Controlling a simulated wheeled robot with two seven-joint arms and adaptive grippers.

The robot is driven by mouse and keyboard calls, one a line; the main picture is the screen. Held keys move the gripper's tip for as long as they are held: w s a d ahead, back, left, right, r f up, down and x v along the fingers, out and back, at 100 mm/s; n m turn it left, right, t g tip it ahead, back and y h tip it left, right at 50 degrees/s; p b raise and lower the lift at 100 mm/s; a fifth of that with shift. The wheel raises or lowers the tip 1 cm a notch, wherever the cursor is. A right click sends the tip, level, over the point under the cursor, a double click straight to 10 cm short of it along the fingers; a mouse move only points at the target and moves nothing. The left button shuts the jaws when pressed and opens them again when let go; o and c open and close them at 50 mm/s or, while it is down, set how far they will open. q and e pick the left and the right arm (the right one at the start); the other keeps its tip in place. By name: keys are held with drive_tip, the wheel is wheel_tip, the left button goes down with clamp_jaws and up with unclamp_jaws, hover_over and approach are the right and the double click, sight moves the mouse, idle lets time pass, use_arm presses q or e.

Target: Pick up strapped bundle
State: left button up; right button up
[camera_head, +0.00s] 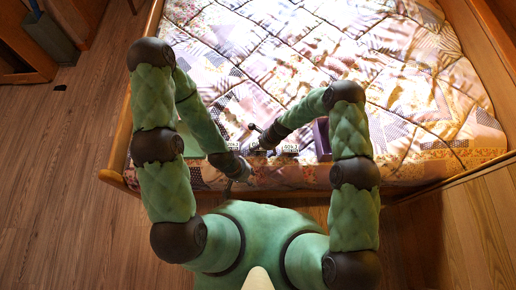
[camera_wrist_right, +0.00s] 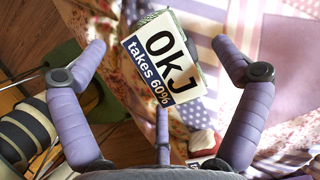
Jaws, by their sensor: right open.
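A bundle (camera_wrist_right: 178,72) with a white and blue card reading "OKJ takes 60%" shows in the right wrist view. Its layered edges show behind the card, but its strap is hard to make out. My right gripper (camera_wrist_right: 159,50) is open, with its lavender fingers spread to both sides of the bundle and apart from it in the picture. In the head view my right gripper (camera_head: 264,138) is low over the near edge of the bed, beside small white labels (camera_head: 290,149).
The bed has a patchwork quilt (camera_head: 330,50) and a wooden frame (camera_head: 116,150). A purple object (camera_head: 321,138) stands right of the labels. A red and white item (camera_wrist_right: 203,144) lies near my right gripper.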

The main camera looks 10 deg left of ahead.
drive_tip(key=c, duration=1.3)
drive_tip(key=shift+r, duration=0.1)
